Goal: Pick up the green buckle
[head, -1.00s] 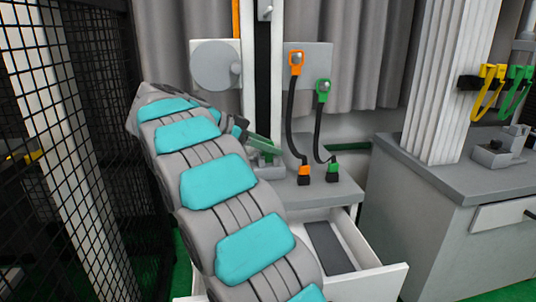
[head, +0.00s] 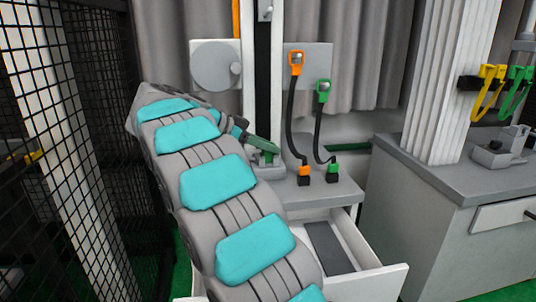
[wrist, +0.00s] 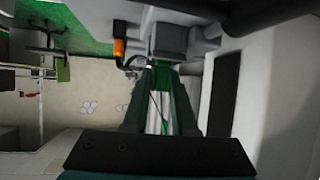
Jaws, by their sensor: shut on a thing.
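My gripper (head: 262,144) is above the left part of the grey-white cabinet top in the head view, its dark green fingers pointing right and slightly down. In the wrist view my gripper (wrist: 162,75) has its two fingers close together on a narrow bright green and pale thing, which I take as the green buckle (wrist: 160,108). The fingers hide most of it. In the head view a small green and grey piece (head: 268,158) shows just under the fingertips; I cannot tell whether it is the buckle or its holder.
An orange handle (head: 296,60) and a green handle (head: 323,92) hang on a wall plate, with black straps down to the cabinet top (head: 310,193). An open drawer (head: 365,283) is below. A grey counter (head: 440,165) stands right and a black mesh fence (head: 95,120) left.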

